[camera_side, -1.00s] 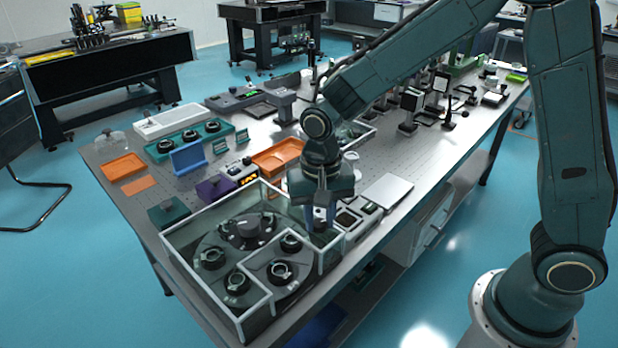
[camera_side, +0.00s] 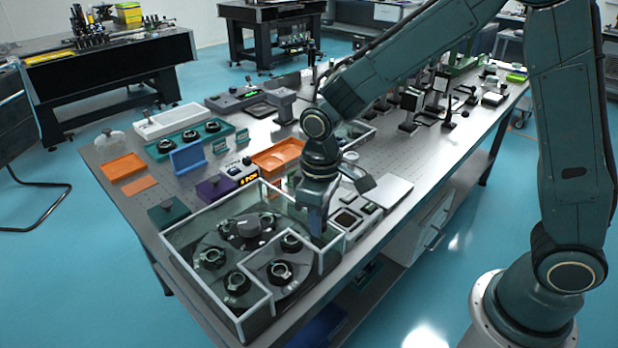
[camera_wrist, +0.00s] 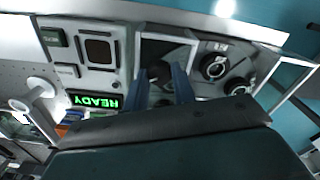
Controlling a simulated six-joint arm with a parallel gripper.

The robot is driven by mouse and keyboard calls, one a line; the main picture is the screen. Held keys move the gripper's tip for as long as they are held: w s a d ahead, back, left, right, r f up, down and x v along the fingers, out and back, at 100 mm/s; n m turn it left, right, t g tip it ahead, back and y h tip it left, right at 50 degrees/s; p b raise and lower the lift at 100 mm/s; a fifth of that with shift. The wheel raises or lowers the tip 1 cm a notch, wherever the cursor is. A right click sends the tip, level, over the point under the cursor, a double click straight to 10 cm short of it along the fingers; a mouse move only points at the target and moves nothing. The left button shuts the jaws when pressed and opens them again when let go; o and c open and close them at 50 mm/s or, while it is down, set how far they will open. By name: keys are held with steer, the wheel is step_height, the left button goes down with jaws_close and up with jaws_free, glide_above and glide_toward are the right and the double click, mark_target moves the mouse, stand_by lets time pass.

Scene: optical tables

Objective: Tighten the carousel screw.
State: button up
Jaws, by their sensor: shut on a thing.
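The carousel (camera_side: 215,262) is a dark round disc inside a low enclosure with clear walls and pale rims, at the front of the table. Several black ring mounts sit on it. My gripper (camera_side: 318,228) points down at the enclosure's right corner. In the wrist view, the blue fingers of my gripper (camera_wrist: 164,72) are on either side of a small dark round part, which looks like the carousel screw (camera_wrist: 161,75). The fingers are closed on it. In the side view the fingers hide the screw, and how far it is seated cannot be seen.
A panel beside the gripper has a green READY display (camera_wrist: 96,101) and a dark square recess (camera_wrist: 98,51). The enclosure wall (camera_side: 334,250) stands close to the fingers. A pale flat plate (camera_side: 385,191) and an orange tray (camera_side: 277,156) lie farther back.

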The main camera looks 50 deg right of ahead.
steer(key=n, duration=0.5)
steer(key=shift+n, duration=0.3)
steer(key=n, duration=0.6)
stand_by(0.4)
steer(key=o, duration=1)
steer(key=shift+r, duration=0.1)
step_height(320, 180, up, 14)
stand_by(0.3)
